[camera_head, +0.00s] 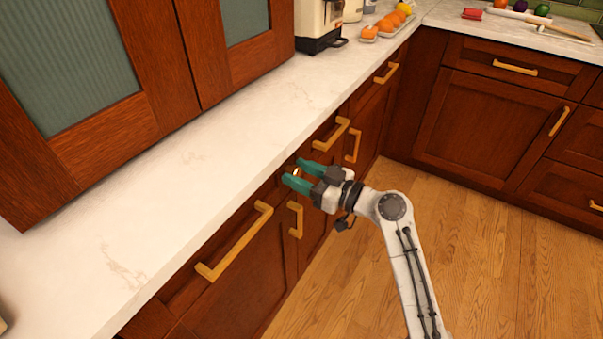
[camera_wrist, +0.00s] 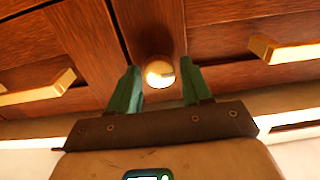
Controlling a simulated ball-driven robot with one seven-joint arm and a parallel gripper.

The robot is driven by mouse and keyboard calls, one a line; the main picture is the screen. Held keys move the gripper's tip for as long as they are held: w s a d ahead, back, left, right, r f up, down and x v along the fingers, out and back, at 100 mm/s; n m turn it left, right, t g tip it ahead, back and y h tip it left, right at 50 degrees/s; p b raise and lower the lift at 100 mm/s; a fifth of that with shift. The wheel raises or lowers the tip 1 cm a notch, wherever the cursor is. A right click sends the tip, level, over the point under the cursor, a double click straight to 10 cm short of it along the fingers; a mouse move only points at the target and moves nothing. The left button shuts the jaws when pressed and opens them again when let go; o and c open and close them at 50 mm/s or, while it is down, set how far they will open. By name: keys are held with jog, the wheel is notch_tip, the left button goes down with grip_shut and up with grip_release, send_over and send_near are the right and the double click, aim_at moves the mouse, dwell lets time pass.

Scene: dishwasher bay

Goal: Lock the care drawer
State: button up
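A small round metallic lock knob (camera_wrist: 158,73) sits on the wooden cabinet front; in the head view only a bit of it (camera_head: 296,172) shows between my fingers. My gripper (camera_head: 293,171) is open, with its two green fingers on either side of the knob and a gap on each side in the wrist view (camera_wrist: 160,82). Drawer fronts lie on both sides of the knob, with a long brass handle (camera_head: 236,241) on the left and another brass handle (camera_head: 332,134) on the right. Neither drawer is labelled, so I cannot tell which is the care drawer. Both look closed.
The white countertop (camera_head: 190,165) overhangs just above the fingers. Smaller door handles (camera_head: 296,220) and (camera_head: 353,145) stick out below. The wooden floor (camera_head: 480,255) on the right is clear.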

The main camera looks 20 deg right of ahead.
grip_shut()
dwell(0.6)
jog(key=m+p, duration=0.1)
jog(key=m, duration=0.3)
jog(key=shift+m, duration=0.4)
jog(key=m+p, duration=0.1)
jog(key=m, duration=0.3)
jog(key=shift+d+m+p, duration=0.1)
jog(key=shift+m+p, duration=0.2)
jog(key=shift+p, duration=0.1)
jog(key=m+p, duration=0.2)
jog(key=m, duration=0.2)
jog(key=shift+d+f+m+p, duration=0.15)
jog(key=shift+m+p, duration=1.15)
jog(key=shift+m, duration=0.9)
